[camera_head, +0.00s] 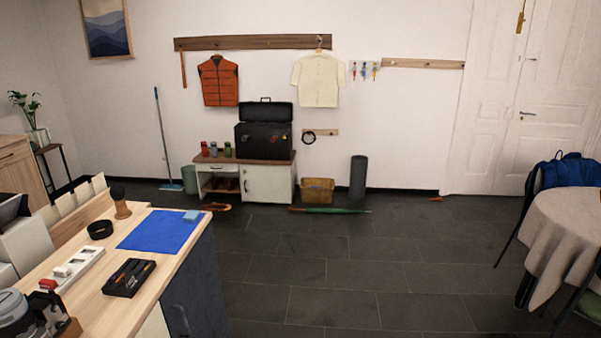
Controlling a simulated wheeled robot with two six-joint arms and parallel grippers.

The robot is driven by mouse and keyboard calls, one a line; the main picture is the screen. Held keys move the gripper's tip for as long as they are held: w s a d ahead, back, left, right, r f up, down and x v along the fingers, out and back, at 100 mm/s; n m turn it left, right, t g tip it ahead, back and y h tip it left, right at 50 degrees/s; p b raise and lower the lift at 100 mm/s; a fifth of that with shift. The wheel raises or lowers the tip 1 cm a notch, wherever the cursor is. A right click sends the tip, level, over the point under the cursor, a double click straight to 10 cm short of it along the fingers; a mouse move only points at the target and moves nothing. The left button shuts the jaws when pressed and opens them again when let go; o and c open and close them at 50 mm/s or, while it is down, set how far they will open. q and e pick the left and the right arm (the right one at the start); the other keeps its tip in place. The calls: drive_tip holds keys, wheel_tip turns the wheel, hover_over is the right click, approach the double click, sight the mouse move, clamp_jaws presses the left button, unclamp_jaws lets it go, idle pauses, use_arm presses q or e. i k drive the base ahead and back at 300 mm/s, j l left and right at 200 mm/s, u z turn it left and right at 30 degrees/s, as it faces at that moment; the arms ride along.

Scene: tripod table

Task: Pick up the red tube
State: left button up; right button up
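I cannot make out with certainty which thing is the red tube. A small red cylinder (205,148) stands upright on the low cabinet by the far wall, beside other small jars. A small red piece (48,284) also shows at the left end of a white strip on the wooden counter, too small to identify. A black tray (122,288) on the counter holds thin items, some with orange or red parts. Neither of my grippers shows in this view.
The wooden counter (188,249) at lower left carries a blue mat (155,232), a black ring and a brush. A round table (567,225) with a pale cloth stands at right. A wooden box (317,190) stands by the wall. The dark floor between is mostly clear.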

sight(204, 145)
drive_tip(key=i, duration=1.35)
drive_tip(key=i+u, duration=0.1)
drive_tip(key=i, duration=1.2)
drive_tip(key=i+l, duration=0.2)
drive_tip(key=i, duration=1.15)
drive_tip(key=i+j+u, duration=0.25)
drive_tip(key=i+u, duration=0.15)
drive_tip(key=i, duration=0.2)
drive_tip(key=i+j+u, duration=0.1)
drive_tip(key=i+u, duration=0.3)
drive_tip(key=i, duration=0.2)
drive_tip(key=i+j, duration=0.3)
drive_tip(key=j, duration=0.15)
drive_tip(key=i+j+u, duration=0.1)
drive_tip(key=i+j, duration=0.2)
drive_tip(key=j, duration=0.2)
